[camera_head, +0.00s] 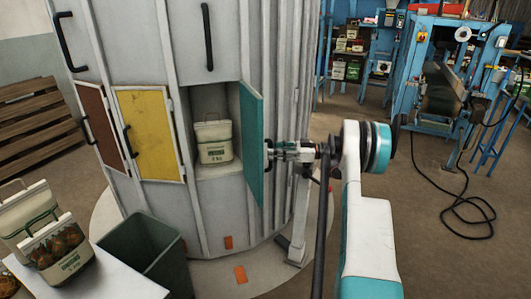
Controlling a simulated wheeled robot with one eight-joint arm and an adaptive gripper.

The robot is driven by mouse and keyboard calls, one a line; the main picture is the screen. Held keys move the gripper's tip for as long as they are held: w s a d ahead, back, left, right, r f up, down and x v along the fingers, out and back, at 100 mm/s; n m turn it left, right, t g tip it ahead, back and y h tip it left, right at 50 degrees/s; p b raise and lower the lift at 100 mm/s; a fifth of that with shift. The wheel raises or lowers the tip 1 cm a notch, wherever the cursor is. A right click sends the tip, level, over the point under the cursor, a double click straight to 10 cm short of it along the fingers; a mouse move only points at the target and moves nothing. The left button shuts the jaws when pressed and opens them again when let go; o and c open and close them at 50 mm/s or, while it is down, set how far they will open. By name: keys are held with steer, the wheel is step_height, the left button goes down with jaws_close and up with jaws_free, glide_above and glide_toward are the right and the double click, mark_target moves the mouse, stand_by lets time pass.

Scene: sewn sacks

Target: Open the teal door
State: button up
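The teal door (251,143) stands swung out from the grey cabinet, with its compartment open to view. A white sack with green print (213,140) stands upright inside that compartment. My gripper (272,151) is at the door's right-hand face, near its free edge, at about mid height. The fingers reach the place where a handle would be, but they are small here. I cannot tell whether they are closed on a handle.
A yellow door (148,134) and a brown door (100,124) are shut to the left. A dark green bin (147,250) stands below them. A white table (95,282) with sacks is at bottom left. Blue machines (440,75) stand at the back right, with a black cable on the floor.

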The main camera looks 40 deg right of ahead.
steer(key=v, duration=0.8)
steer(key=shift+s+a, duration=0.2)
